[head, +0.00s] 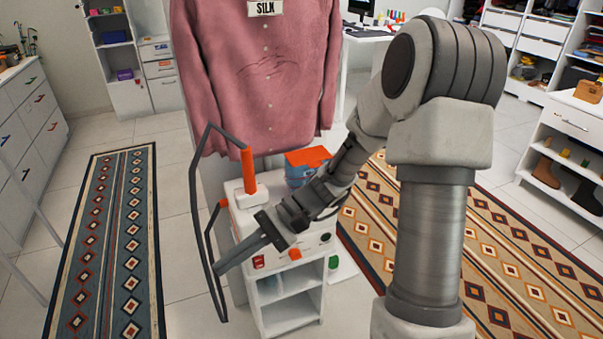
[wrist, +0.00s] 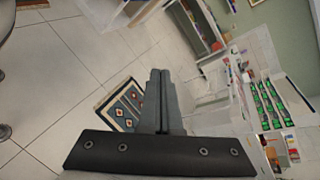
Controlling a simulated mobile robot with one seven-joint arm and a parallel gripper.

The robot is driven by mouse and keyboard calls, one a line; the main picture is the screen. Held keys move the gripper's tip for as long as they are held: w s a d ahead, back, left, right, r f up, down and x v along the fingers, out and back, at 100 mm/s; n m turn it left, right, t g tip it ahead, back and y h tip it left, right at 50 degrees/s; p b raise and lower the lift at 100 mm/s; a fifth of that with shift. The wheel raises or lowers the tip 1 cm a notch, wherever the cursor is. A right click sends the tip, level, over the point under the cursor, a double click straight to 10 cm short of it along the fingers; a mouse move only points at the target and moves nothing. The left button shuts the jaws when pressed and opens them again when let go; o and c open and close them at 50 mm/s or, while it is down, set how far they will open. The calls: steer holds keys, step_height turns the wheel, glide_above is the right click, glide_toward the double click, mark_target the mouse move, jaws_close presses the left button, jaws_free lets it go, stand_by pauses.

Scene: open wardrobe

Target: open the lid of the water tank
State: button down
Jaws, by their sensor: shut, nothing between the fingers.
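The water tank (head: 297,176) is a blue container on the far side of a white steamer unit (head: 315,245) in the head view. Its orange lid (head: 308,157) lies over its top and looks closed. My arm partly covers the tank's right side. My gripper (head: 222,268) is shut and empty, its fingers pointing left and down, in front of and to the left of the unit, clear of the lid. In the wrist view my gripper (wrist: 160,75) shows both fingers together, with nothing between them. The tank does not clearly show there.
A black hose (head: 196,200) loops just left of my gripper, near an orange-handled steamer head (head: 248,170). A pink shirt (head: 262,80) hangs behind the tank. Patterned rugs (head: 110,230) lie on the tiled floor, which is open at left.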

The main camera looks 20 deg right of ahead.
steer(key=w+d+f+m+t+y+b, duration=0.2)
steer(key=w+d+f+m+t+y, duration=0.15)
steer(key=w+y, duration=0.2)
steer(key=m+t+h+b, duration=0.8)
steer(key=m+t+h, duration=1.1)
steer(key=m+t, duration=0.7)
glide_toward(314, 164)
steer(key=shift+n+y, duration=0.25)
steer(key=w, duration=0.5)
steer(key=shift+d+f, duration=0.15)
steer(key=shift+f, duration=0.25)
step_height(314, 164, up, 4)
steer(key=shift+r, duration=0.15)
